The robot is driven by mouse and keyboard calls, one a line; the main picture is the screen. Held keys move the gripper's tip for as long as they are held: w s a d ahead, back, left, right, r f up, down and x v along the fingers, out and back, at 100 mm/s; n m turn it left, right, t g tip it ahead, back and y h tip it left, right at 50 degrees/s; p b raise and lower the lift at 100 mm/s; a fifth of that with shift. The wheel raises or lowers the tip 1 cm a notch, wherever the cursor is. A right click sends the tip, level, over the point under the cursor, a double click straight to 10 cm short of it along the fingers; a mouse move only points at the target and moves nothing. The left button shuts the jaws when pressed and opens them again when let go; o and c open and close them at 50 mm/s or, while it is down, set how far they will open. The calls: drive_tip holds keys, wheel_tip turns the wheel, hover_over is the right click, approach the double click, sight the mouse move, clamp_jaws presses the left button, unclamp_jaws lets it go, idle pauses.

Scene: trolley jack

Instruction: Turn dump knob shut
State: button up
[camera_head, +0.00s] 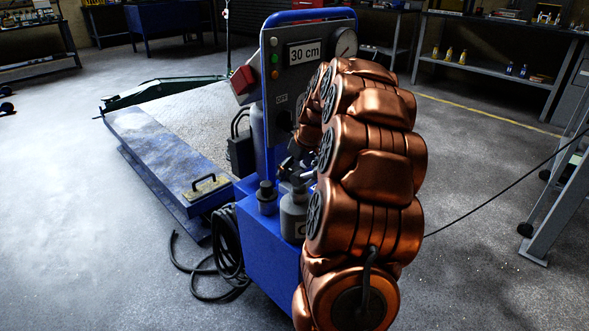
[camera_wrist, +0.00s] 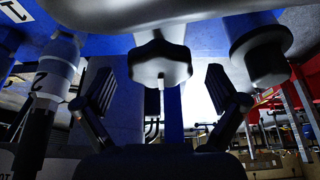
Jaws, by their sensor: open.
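A dark, lobed knob (camera_wrist: 160,62) shows in the upper middle of the wrist view, under a pale rounded body; I take it for the dump knob. My gripper (camera_wrist: 160,95) is open. Its two dark fingers stand to the left and right of the knob in the picture, with visible gaps and no clear contact. In the head view, my gripper (camera_head: 297,168) is low in front of the blue panel (camera_head: 267,105), above the power unit (camera_head: 262,240). My copper arm covers much of that area, and I cannot make out the knob there.
The panel carries a "30 cm" display (camera_head: 304,52) and a gauge (camera_head: 346,42). A grey bottle (camera_head: 293,215) and dark cap (camera_head: 266,197) stand on the unit near my gripper. A blue platform (camera_head: 165,160) lies left; coiled hose (camera_head: 228,262) lies on the floor.

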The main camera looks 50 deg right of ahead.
drive_tip(key=v, duration=1.2)
idle(0.5)
drive_tip(key=s+a+r+g+p, duration=0.1)
drive_tip(key=s+a+r+p, duration=0.1)
drive_tip(key=a+r+p, duration=0.45)
drive_tip(key=s+a+r+n+g+y+p, duration=0.1)
drive_tip(key=a+p, duration=0.3)
drive_tip(key=a, duration=0.6)
drive_tip(key=s+a+r+g+p, duration=0.15)
drive_tip(key=a+r+p, duration=0.3)
drive_tip(key=a, duration=0.45)
drive_tip(key=s+a+r+g+p, duration=0.1)
drive_tip(key=s+a+r+p, duration=0.1)
drive_tip(key=s+p, duration=0.3)
drive_tip(key=s+a+r+g+p, duration=0.1)
drive_tip(key=s+a+r+p, duration=0.1)
drive_tip(key=s+a+p, duration=0.3)
drive_tip(key=s+a+r+g+p, duration=0.1)
drive_tip(key=s+a+p, duration=0.3)
drive_tip(key=s, duration=0.7)
drive_tip(key=shift+a+r+m+h+p, duration=0.2)
drive_tip(key=shift+r+m+h+p, duration=0.15)
drive_tip(key=shift+r+p, duration=0.65)
drive_tip(key=shift+f, duration=0.1)
